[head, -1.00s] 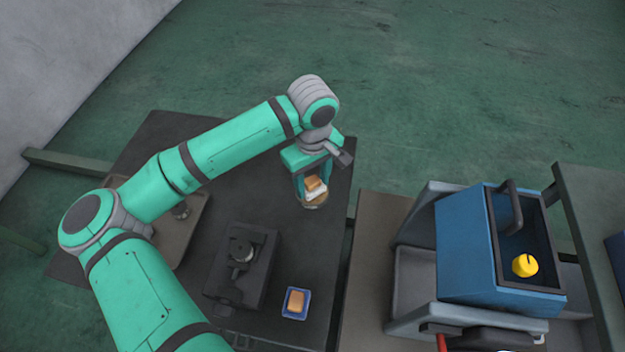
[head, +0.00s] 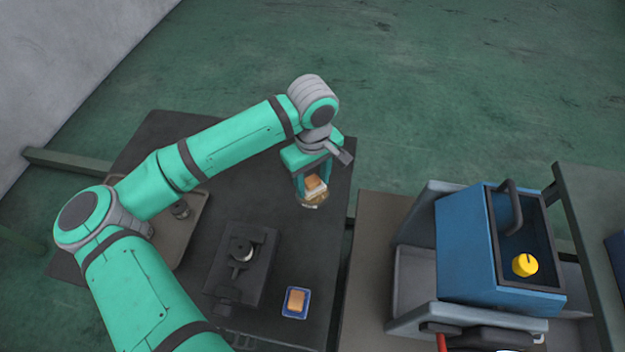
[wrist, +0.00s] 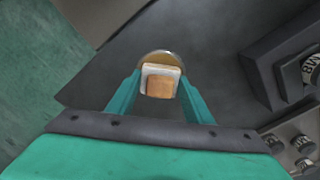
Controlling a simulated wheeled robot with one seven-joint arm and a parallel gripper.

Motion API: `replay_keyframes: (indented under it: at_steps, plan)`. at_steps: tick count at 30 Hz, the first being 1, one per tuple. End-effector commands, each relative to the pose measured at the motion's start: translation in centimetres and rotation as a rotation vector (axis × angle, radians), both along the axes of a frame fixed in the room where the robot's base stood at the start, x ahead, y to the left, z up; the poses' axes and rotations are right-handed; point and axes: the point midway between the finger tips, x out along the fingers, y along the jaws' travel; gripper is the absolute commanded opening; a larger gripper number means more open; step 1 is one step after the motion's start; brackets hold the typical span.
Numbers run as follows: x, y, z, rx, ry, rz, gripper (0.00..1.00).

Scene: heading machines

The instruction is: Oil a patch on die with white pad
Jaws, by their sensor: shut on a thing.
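My gripper (head: 312,185) is shut on the white pad (head: 319,193), gripping its tan block-like back. The white pad (wrist: 148,70) and tan back (wrist: 160,88) show between the fingers in the wrist view. A round, amber-coloured dish (head: 312,204) lies right below the pad; its rim (wrist: 160,54) shows beyond the pad. I cannot tell whether the pad touches the dish. A round grey die (head: 241,250) sits in a dark block, left of and nearer than my gripper. Its face, marked M8 (wrist: 314,68), is partly cut off in the wrist view.
A blue tray (head: 285,303) holding another tan block stands near the table's front right. A brown tray (head: 160,252) with a round part lies at left, partly behind my arm. A blue machine (head: 465,245) with a yellow knob stands at right. Dark tabletop (head: 285,245) between is clear.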

Motion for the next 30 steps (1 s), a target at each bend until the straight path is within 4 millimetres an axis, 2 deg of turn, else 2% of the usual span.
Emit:
replay_keyframes:
  at_steps: [30]
  plan:
    - [0.0, 0.0, 6.6, 0.001, 0.001, -0.001, 0.28]
